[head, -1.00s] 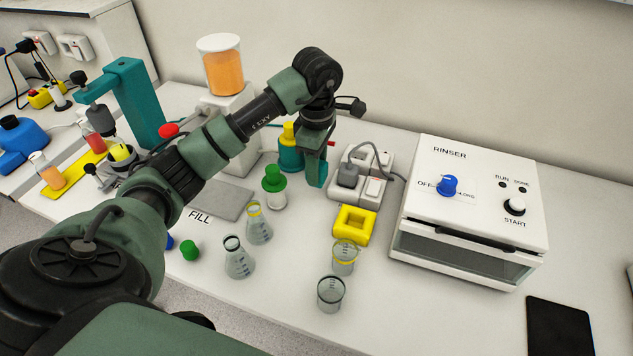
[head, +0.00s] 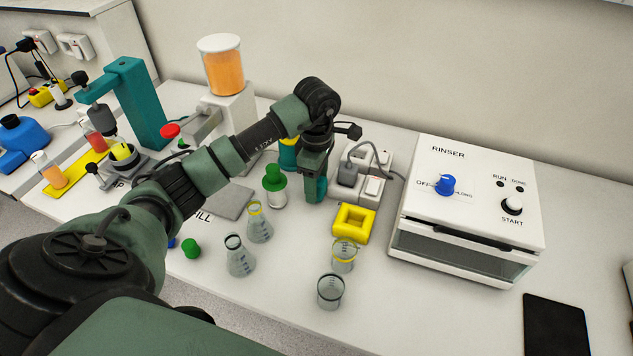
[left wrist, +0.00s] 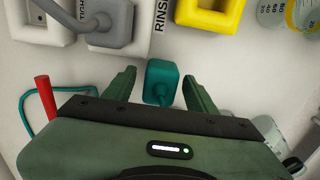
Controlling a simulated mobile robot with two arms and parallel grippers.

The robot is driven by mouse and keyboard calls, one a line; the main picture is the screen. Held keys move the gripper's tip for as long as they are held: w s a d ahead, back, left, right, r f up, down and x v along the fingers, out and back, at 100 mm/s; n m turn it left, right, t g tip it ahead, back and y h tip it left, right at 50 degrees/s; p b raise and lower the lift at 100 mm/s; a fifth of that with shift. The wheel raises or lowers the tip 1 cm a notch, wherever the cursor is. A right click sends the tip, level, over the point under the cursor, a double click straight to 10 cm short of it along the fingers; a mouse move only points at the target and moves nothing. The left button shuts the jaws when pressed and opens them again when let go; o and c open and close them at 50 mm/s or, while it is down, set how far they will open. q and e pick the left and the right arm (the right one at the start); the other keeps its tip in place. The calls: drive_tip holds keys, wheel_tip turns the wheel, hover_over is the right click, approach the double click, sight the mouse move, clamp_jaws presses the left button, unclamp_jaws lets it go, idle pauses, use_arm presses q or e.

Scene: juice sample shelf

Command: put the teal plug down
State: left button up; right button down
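The teal plug (head: 317,190) is at the bench top, just left of the power strip (head: 373,188). In the left wrist view the plug (left wrist: 161,80) lies between the two green fingers of my left gripper (left wrist: 158,88). The fingers are spread, with a gap seen between the left finger and the plug. In the head view my left gripper (head: 314,168) is low over the plug and partly hides it. A teal cord curves at the left of the wrist view. My right gripper is not in view.
A grey plug (head: 348,173) sits in the power strip. A yellow square frame (head: 354,223) is in front of it, and the white rinser (head: 470,190) is at the right. A green-capped bottle (head: 274,186) and several flasks and beakers stand left and in front.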

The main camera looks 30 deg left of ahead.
use_arm(q)
drive_tip(key=shift+r, duration=0.5)
wheel_tip(320, 180, up, 5)
drive_tip(key=shift+w+r+b, duration=0.1)
drive_tip(key=shift+b, duration=0.9)
wheel_tip(320, 180, up, 6)
drive_tip(key=shift+r, duration=0.15)
